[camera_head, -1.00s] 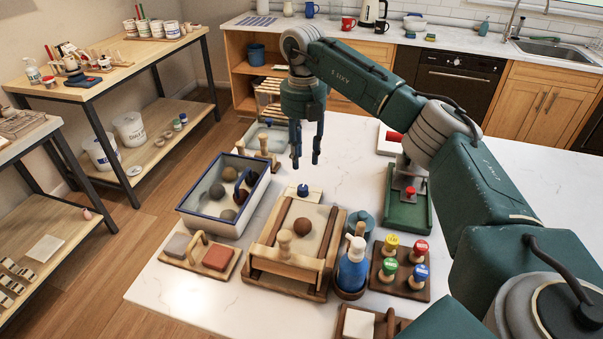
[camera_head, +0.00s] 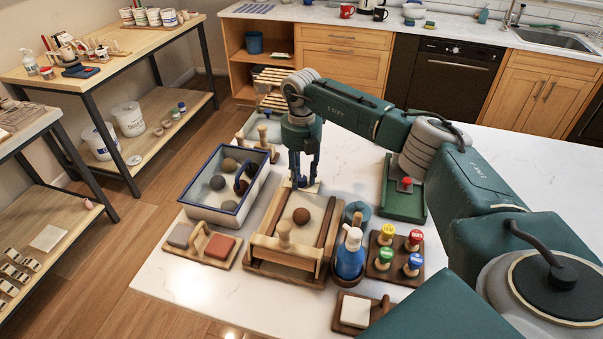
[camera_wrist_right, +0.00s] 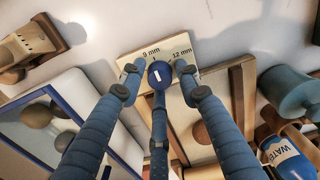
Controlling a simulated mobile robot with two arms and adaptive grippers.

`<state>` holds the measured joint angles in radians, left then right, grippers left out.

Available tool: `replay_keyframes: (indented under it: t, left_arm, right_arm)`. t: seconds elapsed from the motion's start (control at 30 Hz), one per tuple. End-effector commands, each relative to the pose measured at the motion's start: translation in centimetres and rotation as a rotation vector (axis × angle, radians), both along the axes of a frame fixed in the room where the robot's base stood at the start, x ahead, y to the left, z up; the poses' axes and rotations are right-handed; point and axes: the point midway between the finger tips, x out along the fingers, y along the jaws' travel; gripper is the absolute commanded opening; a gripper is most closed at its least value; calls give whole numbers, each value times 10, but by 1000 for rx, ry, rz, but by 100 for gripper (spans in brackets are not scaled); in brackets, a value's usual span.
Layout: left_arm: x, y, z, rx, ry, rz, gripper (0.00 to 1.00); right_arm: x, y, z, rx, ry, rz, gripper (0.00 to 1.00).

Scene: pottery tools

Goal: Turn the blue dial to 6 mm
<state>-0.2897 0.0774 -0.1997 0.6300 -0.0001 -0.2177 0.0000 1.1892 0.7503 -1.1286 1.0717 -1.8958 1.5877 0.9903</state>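The blue dial (camera_wrist_right: 160,75) has a white mark and sits on a pale plate (camera_wrist_right: 186,48) with "9 mm" and "12 mm" printed on it. Any other labels are hidden. In the wrist view my right gripper (camera_wrist_right: 158,80) has its fingers spread around the dial, with gaps visible at the sides. Whether the nearest finger touches the dial I cannot tell. In the head view my right gripper (camera_head: 303,180) points down over the plate at the far end of the wooden roller board (camera_head: 262,250), and its fingers mostly hide the dial. My left gripper is not in view.
A blue-rimmed tub (camera_head: 208,215) with clay balls stands to the left. A blue water bottle (camera_head: 350,257) and a rack of coloured stamps (camera_head: 382,270) stand to the near right. A green tray (camera_head: 404,205) is on the right. A brown ball (camera_head: 301,216) lies on the board.

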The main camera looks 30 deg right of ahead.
Motion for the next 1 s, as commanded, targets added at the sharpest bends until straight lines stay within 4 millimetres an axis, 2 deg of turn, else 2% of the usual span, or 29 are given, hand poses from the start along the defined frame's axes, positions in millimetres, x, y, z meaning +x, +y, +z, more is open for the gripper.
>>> replay_keyframes:
  t: [0.2, 0.37, 0.4, 0.77, 1.0]
  left_arm:
    - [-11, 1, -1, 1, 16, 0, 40]
    - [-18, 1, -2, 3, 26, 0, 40]
    - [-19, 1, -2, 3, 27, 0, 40]
    - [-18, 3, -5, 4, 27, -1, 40]
    - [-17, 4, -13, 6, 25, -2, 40]
  right_arm:
    - [0, 0, -1, 0, 0, 0, 33]
    - [0, 0, 0, 0, 0, 0, 2]
    - [0, 0, 0, -1, -1, 0, 0]
    - [1, 0, 0, -1, -2, 53, 0]
    - [1, -1, -1, -1, -3, 209, 0]
